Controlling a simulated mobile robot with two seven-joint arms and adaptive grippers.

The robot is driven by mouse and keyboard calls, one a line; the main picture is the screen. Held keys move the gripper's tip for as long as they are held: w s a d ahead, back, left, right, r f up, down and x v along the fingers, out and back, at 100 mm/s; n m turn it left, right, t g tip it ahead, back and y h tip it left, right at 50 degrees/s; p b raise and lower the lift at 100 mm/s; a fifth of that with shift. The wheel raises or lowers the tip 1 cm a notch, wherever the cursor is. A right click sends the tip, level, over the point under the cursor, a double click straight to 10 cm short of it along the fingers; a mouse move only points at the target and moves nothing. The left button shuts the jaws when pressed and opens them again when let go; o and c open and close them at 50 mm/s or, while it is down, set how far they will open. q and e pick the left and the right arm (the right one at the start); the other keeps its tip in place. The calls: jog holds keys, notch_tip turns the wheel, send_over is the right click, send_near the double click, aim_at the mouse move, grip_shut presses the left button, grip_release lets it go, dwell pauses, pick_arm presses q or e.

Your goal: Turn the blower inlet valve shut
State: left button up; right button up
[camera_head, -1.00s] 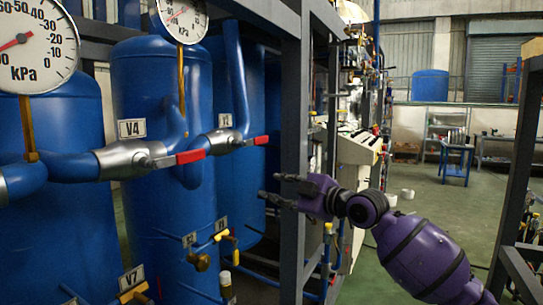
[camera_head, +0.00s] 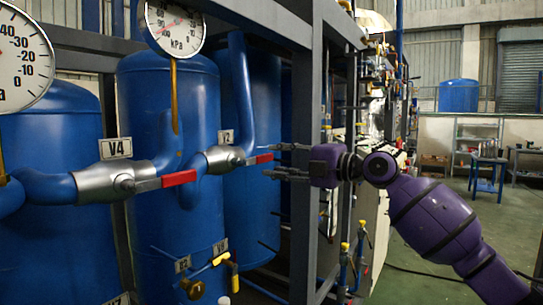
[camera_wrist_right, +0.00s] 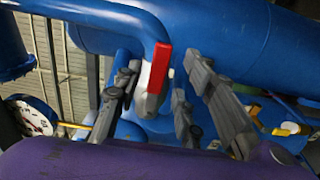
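A valve with a grey metal body (camera_head: 225,158) and a short red lever handle (camera_head: 262,158) sits on a blue pipe below a tag that seems to read V2. No label in view names the blower inlet valve. My right gripper (camera_head: 271,160) is open at this handle, one finger above and one below in the head view. In the right wrist view the red handle (camera_wrist_right: 159,71) shows between the spread fingers of the right gripper (camera_wrist_right: 157,95). I cannot tell whether they touch it. My left gripper is not in view.
A second valve with a red handle (camera_head: 179,178) is nearer, under the V4 tag (camera_head: 116,148). Blue tanks (camera_head: 168,100), pressure gauges (camera_head: 174,25) and a grey frame post (camera_head: 303,150) crowd the area. Small yellow-handled valves (camera_head: 221,258) are lower down. Open floor lies at right.

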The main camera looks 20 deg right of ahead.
jog(key=shift+p+x, duration=0.3)
jog(key=shift+x, duration=1.15)
jog(key=shift+s+a, duration=0.1)
grip_shut()
